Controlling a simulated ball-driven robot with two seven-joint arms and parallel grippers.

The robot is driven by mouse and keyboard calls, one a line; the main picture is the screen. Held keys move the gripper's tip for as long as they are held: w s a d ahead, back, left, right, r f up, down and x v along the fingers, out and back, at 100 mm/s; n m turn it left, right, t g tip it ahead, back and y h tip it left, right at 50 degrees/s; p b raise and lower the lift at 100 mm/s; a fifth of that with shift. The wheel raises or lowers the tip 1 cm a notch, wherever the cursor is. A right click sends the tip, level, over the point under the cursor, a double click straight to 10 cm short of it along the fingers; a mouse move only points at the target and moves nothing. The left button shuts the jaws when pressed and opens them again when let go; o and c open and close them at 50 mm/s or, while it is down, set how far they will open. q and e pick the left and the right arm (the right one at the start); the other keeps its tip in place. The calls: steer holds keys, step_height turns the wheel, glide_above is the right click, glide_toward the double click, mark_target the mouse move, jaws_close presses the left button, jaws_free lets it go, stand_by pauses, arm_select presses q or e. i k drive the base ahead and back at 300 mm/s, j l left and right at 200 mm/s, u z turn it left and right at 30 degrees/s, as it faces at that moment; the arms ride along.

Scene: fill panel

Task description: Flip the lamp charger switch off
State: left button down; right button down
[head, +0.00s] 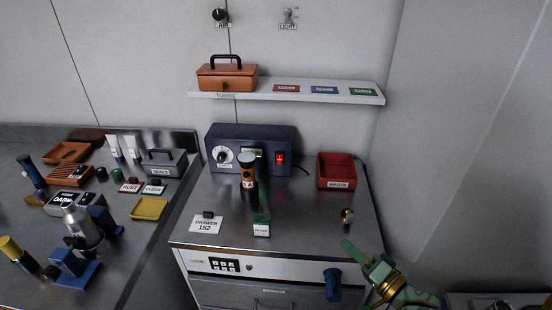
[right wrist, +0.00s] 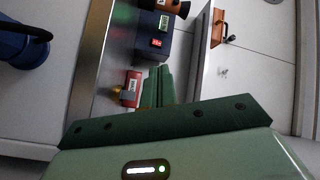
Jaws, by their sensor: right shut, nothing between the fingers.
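The dark blue charger box (head: 251,140) stands at the back of the steel cabinet top, with a white dial on its left. Its red switch (head: 280,158) is on the right of its front face and looks lit. The switch also shows in the right wrist view (right wrist: 157,43). A black and orange lamp (head: 248,177) stands upright in front of the box, hiding part of its front. My right gripper (head: 349,246) is shut and empty near the cabinet's front right corner, apart from the switch. In the right wrist view its green fingers (right wrist: 157,87) point toward the box. My left gripper is not in view.
A red waste bin (head: 337,172) stands right of the box, and a small brass knob (head: 347,215) is in front of it. A green labelled item (head: 261,225) and a drawer card (head: 206,225) lie near the front. A shelf (head: 350,95) hangs above. The left bench is crowded.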

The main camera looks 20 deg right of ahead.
mark_target(279, 158)
steer(key=i+j, duration=0.15)
steer(key=i, duration=0.3)
steer(key=i+j, duration=0.2)
steer(key=i, duration=0.2)
